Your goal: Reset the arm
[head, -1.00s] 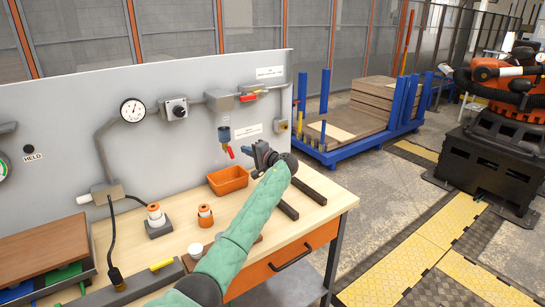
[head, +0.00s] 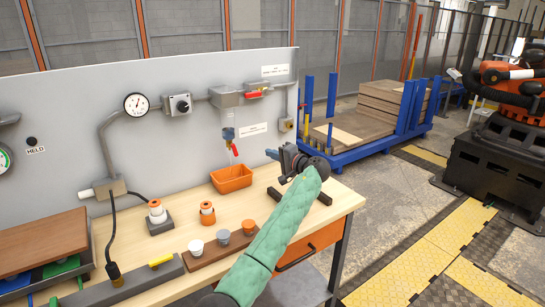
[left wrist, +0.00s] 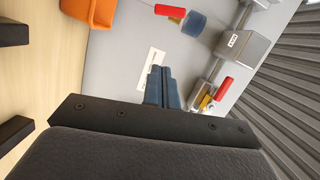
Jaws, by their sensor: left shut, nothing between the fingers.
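My left gripper (head: 272,154) is on the green-sleeved arm in the head view, above the right part of the wooden workbench (head: 342,192). Its fingers point left toward the grey panel (head: 75,89). In the left wrist view the two blue-grey fingers (left wrist: 160,86) are together with nothing between them. An orange bin (head: 232,178) stands on the bench left of the gripper, apart from it, under a blue valve with a red handle (head: 235,150). My right gripper is not in view.
A brown holder (head: 207,258) with white, grey and orange caps lies along the bench beside my forearm. Two dark bars (head: 319,195) lie under the gripper. A gauge (head: 137,105) and a switch box (head: 180,105) are on the panel. A blue rack (head: 345,152) with boards stands behind.

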